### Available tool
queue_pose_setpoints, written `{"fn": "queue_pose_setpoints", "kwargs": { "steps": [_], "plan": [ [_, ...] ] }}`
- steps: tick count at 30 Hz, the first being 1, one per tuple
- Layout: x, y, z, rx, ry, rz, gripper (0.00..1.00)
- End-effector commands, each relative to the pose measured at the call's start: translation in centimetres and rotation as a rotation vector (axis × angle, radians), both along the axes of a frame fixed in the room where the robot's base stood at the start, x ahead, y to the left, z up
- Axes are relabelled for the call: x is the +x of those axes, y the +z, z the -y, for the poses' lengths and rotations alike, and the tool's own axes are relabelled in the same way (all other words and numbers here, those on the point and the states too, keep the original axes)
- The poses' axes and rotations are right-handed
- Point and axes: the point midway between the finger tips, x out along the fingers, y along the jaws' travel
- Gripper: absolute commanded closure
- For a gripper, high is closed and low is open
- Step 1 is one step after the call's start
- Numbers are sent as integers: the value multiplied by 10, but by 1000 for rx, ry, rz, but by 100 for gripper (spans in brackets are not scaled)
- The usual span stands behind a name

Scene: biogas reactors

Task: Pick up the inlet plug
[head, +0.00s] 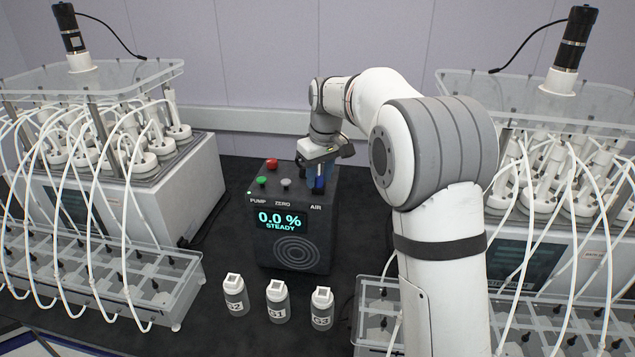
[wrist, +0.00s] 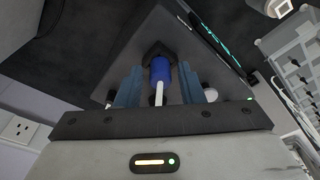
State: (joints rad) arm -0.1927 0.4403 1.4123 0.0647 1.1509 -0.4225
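The inlet plug, a blue cylinder (wrist: 160,71) with a white stem toward the camera, shows in the wrist view at a dark round fitting on the analyser box. My gripper (wrist: 161,76) has its two blue-grey fingers on either side of the plug, with a narrow gap visible on each side. In the head view my gripper (head: 319,178) points down over the right rear of the dark analyser box (head: 292,245), by the AIR label.
The box has a red button (head: 272,164), a green button (head: 261,181) and a display reading 0.0 % STEADY. Several labelled bottles (head: 277,302) stand in front of it. Reactor units with white tubing flank it at left (head: 150,200) and right (head: 530,230).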

Motion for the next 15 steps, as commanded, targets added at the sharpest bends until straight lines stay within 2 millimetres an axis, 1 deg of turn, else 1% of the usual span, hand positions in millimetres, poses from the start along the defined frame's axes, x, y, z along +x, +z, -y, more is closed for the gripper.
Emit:
{"fn": "queue_pose_setpoints", "kwargs": {
  "steps": [1, 2, 12, 15],
  "plan": [
    [0, 0, 0, 0, 0, 0, 70],
    [0, 0, 0, 0, 0, 0, 72],
    [0, 0, 0, 0, 1, 0, 100],
    [0, 1, -1, 0, 1, 0, 100]
  ]
}}
